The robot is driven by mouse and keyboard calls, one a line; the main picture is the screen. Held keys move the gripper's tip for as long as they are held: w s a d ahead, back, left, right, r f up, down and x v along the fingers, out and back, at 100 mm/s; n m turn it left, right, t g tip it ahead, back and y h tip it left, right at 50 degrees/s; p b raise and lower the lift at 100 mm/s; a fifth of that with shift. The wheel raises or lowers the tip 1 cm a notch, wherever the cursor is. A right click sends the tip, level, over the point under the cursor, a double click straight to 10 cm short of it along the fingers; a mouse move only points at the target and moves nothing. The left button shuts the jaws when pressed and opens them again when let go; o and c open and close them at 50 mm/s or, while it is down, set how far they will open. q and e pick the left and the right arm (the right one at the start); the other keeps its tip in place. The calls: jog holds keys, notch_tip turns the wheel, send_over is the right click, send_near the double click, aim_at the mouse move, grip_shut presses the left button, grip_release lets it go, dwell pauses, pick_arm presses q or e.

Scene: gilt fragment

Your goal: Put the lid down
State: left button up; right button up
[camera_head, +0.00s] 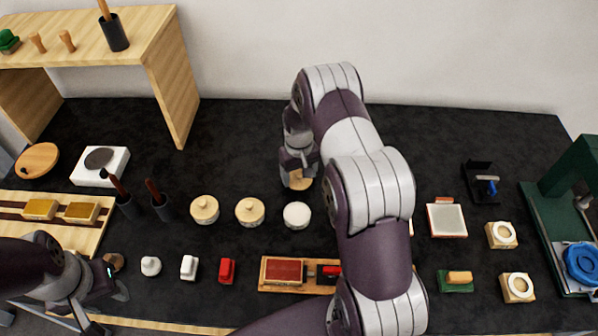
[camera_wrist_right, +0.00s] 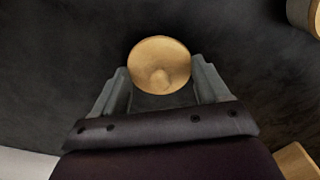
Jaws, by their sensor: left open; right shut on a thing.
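A round tan lid (camera_head: 299,182) with a small knob is in my right gripper (camera_head: 299,168), behind the row of pots. In the right wrist view, the lid (camera_wrist_right: 160,64) sits at the fingertips of my right gripper (camera_wrist_right: 161,83), over the dark tabletop; I cannot tell whether it touches the table. A white round pot (camera_head: 296,215) stands just in front of it. Two cream pots with knobbed lids stand to the left, a left one (camera_head: 204,209) and a right one (camera_head: 250,211). My left gripper (camera_head: 117,279) is open at the lower left.
A small brown knob-like object (camera_head: 114,261) is beside my left gripper. White and red stamp-like pieces (camera_head: 189,267) line the front. A wooden tray with a red pad (camera_head: 283,271) is front centre. My right arm hides part of the right centre. The dark table (camera_head: 240,150) is clear behind the pots.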

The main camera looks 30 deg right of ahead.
aim_at(298, 174)
jog(key=shift+f, duration=0.15)
jog(key=o, duration=1)
jog(key=shift+r, duration=0.35)
notch_tip(298, 174, up, 12)
jog(key=b, duration=0.2)
jog(key=shift+n+t, duration=0.5)
jog(key=shift+t, duration=0.2)
jog(key=s+a+r, duration=0.1)
jog(key=s+a, duration=0.3)
jog(key=s, duration=0.2)
jog(key=s+a+r, duration=0.1)
jog(key=s+a, duration=0.2)
jog(key=s, duration=0.4)
jog(key=s+a+r, duration=0.1)
jog(key=s+a, duration=0.3)
jog(key=s, duration=0.2)
jog(key=shift+s+a, duration=0.15)
jog(key=shift+a, duration=0.2)
